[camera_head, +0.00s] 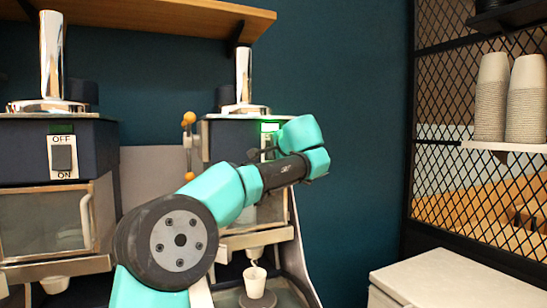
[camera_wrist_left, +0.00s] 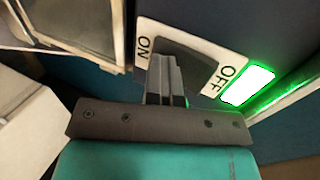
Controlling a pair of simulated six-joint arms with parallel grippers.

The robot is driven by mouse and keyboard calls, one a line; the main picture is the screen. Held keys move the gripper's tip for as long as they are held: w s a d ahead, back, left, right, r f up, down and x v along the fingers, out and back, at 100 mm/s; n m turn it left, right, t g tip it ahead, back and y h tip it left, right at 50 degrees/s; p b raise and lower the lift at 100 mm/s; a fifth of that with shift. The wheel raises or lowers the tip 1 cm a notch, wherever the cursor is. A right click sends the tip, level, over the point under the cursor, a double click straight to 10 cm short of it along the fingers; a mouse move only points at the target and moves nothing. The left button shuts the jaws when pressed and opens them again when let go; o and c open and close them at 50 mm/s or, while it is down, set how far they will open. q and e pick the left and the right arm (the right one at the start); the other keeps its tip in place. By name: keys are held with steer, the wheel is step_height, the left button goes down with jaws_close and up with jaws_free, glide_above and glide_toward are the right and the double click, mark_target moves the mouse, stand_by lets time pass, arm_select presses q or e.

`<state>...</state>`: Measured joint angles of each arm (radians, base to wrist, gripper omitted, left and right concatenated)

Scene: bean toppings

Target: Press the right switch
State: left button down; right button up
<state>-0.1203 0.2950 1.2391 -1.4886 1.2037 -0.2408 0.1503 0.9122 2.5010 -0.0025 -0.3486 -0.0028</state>
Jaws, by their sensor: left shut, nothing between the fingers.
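The right switch sits on the front of the right machine (camera_head: 222,138). In the head view, only a sliver of its pale plate (camera_head: 265,141) shows behind my left arm. In the left wrist view, the dark switch (camera_wrist_left: 200,58) shows between the ON and OFF labels, and a bright green light (camera_wrist_left: 248,85) glows beside the OFF end. My left gripper (camera_head: 258,154) is shut and empty. Its fingers (camera_wrist_left: 163,72) are right in front of the switch, over the side near ON. I cannot tell whether they touch it. My right gripper is not in view.
The left machine (camera_head: 28,145) has its own OFF/ON switch (camera_head: 62,157). A small cup (camera_head: 254,281) stands below the right machine's spout. Stacked cups (camera_head: 491,100) stand on a shelf at right, behind black mesh. A white counter (camera_head: 450,280) is at lower right.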

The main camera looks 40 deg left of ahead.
arm_select(q)
steer(key=shift+r, duration=0.7)
steer(key=shift+f, duration=0.1)
steer(key=v, duration=1.4)
steer(key=f+m, duration=0.1)
steer(key=m, duration=0.5)
steer(key=f+m+y, duration=0.1)
steer(key=f+m, duration=0.1)
steer(key=m, duration=0.4)
steer(key=d+f+m+t+y, duration=0.1)
steer(key=f+m, duration=0.1)
steer(key=m, duration=0.4)
steer(key=shift+s, duration=0.35)
